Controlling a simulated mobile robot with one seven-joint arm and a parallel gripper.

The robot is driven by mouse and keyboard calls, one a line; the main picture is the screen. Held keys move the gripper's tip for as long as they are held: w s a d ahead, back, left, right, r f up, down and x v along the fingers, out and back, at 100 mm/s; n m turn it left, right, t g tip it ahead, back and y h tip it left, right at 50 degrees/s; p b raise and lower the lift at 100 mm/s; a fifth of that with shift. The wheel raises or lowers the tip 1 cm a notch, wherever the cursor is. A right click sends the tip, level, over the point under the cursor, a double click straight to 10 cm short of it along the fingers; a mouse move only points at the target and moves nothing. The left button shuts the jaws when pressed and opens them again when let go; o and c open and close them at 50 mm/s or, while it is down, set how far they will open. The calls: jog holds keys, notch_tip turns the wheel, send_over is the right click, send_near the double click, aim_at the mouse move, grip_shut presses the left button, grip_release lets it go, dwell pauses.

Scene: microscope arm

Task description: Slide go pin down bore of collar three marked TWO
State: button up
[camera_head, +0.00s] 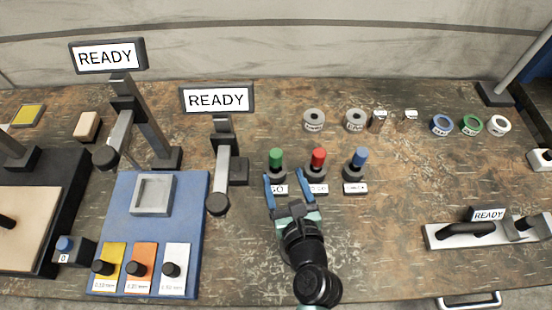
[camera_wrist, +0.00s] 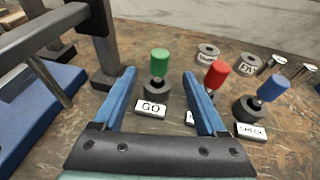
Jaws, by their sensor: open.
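The go pin (camera_head: 276,158) has a green handle and stands upright in a dark holder behind a GO label; it also shows in the wrist view (camera_wrist: 160,62). My gripper (camera_head: 284,174) is open and empty, its blue fingers pointing toward the go pin. In the wrist view, my gripper (camera_wrist: 159,76) has the green handle between the fingertips in the picture, apparently still beyond them. Three collars, blue (camera_head: 441,125), green (camera_head: 471,125) and white (camera_head: 500,125), lie at the back right. Their marks are too small to read, so I cannot tell which is marked TWO.
A red-handled pin (camera_head: 318,158) and a blue-handled pin (camera_head: 360,157) stand close right of the go pin. Two grey rings (camera_head: 314,120) (camera_head: 355,120) lie behind. A post with a READY screen (camera_head: 216,100) rises at left. The table's right middle is clear.

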aim_at(277, 157)
jog(key=x, duration=0.2)
jog(key=shift+w+a, duration=0.1)
jog(key=shift+w, duration=0.15)
jog(key=shift+r+x, duration=0.1)
jog(key=shift+x, duration=1.4)
jog(key=shift+r+x, duration=0.15)
jog(key=shift+x, duration=1.3)
jog(key=shift+w, duration=0.1)
grip_shut()
jog(key=shift+r, duration=0.1)
